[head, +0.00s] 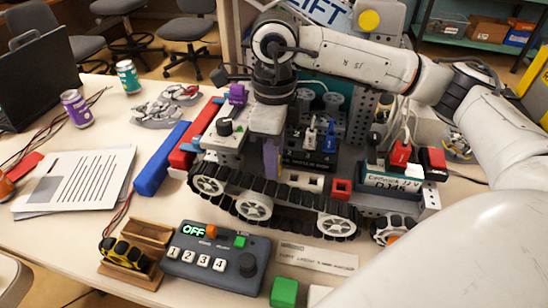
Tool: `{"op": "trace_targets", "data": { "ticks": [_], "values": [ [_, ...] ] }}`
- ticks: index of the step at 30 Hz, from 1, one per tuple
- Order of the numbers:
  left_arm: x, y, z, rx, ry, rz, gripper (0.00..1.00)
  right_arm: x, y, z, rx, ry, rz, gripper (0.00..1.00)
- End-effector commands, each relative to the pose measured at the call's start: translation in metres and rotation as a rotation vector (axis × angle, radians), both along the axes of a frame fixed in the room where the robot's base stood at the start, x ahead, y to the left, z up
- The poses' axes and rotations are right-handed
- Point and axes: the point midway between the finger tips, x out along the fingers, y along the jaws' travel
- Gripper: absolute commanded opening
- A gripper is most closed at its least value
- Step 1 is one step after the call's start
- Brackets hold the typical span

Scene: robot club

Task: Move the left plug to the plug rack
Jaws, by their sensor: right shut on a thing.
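My right gripper (270,160) points down over the left part of the tracked robot (285,205). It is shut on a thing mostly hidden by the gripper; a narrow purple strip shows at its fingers. To its right, a white plug (311,132) and a blue plug (330,134) stand on a black box in the tracked robot. A red plug (400,151) with a cable is farther right, by the labelled battery. No rack is clearly marked; a small wooden holder (149,232) with a yellow-black item stands at the front left. My left gripper is not in view.
A grey control box (214,262) with a green OFF display stands in front. A green block (284,291) is near the front edge. My right arm covers the right side.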

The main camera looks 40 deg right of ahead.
Motion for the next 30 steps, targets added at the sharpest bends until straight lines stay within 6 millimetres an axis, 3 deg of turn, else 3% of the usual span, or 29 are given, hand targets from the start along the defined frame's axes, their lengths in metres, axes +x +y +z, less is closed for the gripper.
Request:
{"op": "trace_targets", "data": {
  "ticks": [27, 28, 30],
  "values": [
    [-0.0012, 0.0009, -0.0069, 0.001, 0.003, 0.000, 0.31, 0.0000, 0.0000, -0.0048, 0.000, 0.000, 0.000, 0.00],
    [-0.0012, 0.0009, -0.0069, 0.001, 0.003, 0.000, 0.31, 0.0000, 0.0000, -0.0048, 0.000, 0.000, 0.000, 0.26],
    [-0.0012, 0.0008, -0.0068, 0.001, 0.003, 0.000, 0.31, 0.0000, 0.0000, -0.0048, 0.000, 0.000, 0.000, 0.38]
  ]
}}
